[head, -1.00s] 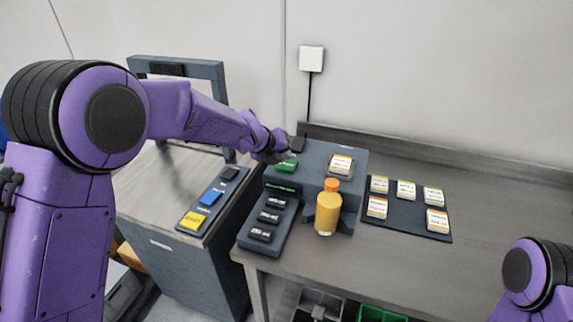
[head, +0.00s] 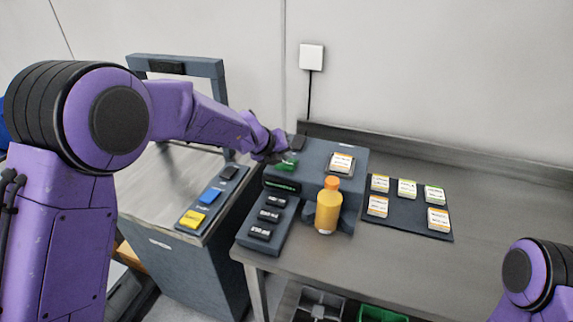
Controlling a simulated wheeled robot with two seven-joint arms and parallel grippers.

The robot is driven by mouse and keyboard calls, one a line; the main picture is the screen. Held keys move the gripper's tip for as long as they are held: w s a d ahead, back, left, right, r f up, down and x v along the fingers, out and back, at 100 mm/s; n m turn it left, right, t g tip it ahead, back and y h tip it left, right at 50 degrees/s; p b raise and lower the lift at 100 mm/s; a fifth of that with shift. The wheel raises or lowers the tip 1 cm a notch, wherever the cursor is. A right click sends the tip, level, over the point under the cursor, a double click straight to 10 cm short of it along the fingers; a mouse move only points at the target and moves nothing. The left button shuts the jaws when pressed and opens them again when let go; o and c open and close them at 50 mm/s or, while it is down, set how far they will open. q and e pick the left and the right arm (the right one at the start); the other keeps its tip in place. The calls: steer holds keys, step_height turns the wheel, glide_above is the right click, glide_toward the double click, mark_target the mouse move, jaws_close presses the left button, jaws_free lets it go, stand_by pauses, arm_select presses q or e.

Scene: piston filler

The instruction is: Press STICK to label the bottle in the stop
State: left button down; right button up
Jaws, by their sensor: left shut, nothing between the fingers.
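A yellow-orange bottle (head: 327,211) with an orange cap stands upright in the stop at the front of the dark grey labelling machine (head: 316,156). I cannot make out a label on its visible side. A green button (head: 287,165) sits on top of the machine at its left; its lettering is too small to read. My left gripper (head: 281,158) is shut and empty, its fingertips right at the green button; I cannot tell whether they touch. A label stack (head: 341,162) lies on the machine's top right. My right gripper is out of view; only part of that arm shows at the lower right.
A dark mat (head: 408,213) with several label stacks lies right of the machine. A panel with several black keys (head: 265,217) stands left of the bottle. A side cabinet carries yellow (head: 192,219), blue and black buttons. The bench is clear at right.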

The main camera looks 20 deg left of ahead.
mark_target(284, 164)
arm_select(q)
steer(key=shift+f+b, duration=0.45)
steer(key=shift+f, duration=0.1)
stand_by(0.6)
steer(key=shift+r, duration=0.1)
steer(key=shift+r+p, duration=0.85)
steer(key=shift+p, duration=0.05)
step_height(284, 164, up, 5)
steer(key=p, duration=0.4)
steer(key=shift+p, duration=0.35)
